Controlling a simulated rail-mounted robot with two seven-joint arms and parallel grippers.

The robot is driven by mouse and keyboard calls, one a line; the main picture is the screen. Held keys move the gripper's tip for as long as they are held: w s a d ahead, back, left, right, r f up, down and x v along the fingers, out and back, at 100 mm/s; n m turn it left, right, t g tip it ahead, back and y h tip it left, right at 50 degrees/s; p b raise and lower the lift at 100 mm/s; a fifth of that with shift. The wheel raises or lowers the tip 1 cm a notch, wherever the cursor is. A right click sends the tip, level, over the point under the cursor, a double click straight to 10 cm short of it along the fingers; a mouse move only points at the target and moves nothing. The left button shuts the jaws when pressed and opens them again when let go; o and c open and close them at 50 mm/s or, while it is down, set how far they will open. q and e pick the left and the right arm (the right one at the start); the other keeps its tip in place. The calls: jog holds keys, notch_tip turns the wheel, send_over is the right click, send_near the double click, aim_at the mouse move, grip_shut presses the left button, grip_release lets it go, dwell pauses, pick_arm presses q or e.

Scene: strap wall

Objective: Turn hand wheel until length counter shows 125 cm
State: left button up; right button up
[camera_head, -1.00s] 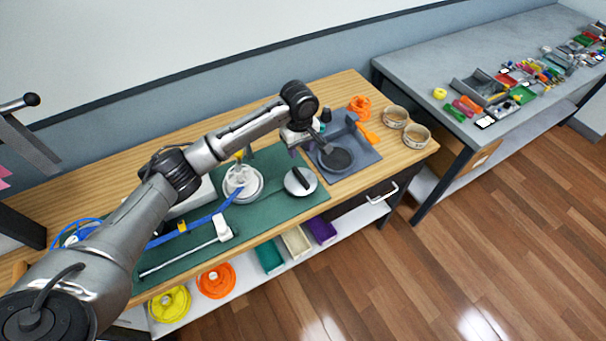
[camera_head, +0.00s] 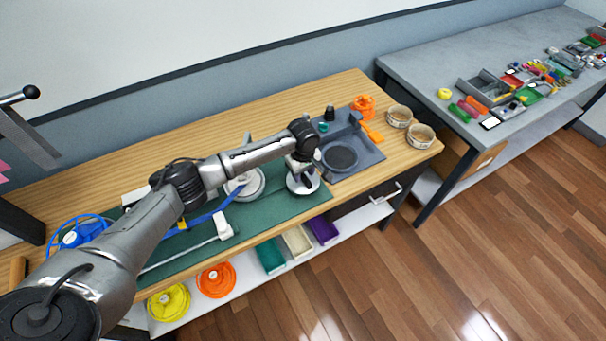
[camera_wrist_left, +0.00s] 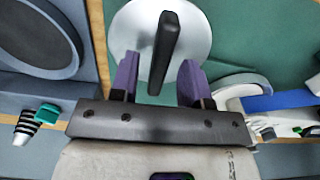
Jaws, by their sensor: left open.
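A pale round disc with a raised black bar handle (camera_head: 300,186) lies on the green mat (camera_head: 274,212). Its black bar also shows in the left wrist view (camera_wrist_left: 165,50). My left gripper (camera_head: 303,166) is over this disc. In the left wrist view its purple fingers (camera_wrist_left: 159,75) are open, on either side of the bar's near end, with nothing held. A white round device (camera_head: 252,183) stands to the left, partly hidden by my arm. A blue spoked wheel (camera_head: 80,233) is at the bench's left end. No counter reading is legible. My right gripper is not in view.
A grey tray with a dark round pad (camera_head: 341,158) lies right of the disc. Two round tins (camera_head: 399,116) and an orange item (camera_head: 363,105) stand beyond it. A blue strap (camera_head: 207,216) and a white-ended rod (camera_head: 190,247) lie left.

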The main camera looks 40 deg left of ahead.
pick_arm(q)
jog(key=shift+f, duration=0.45)
grip_shut()
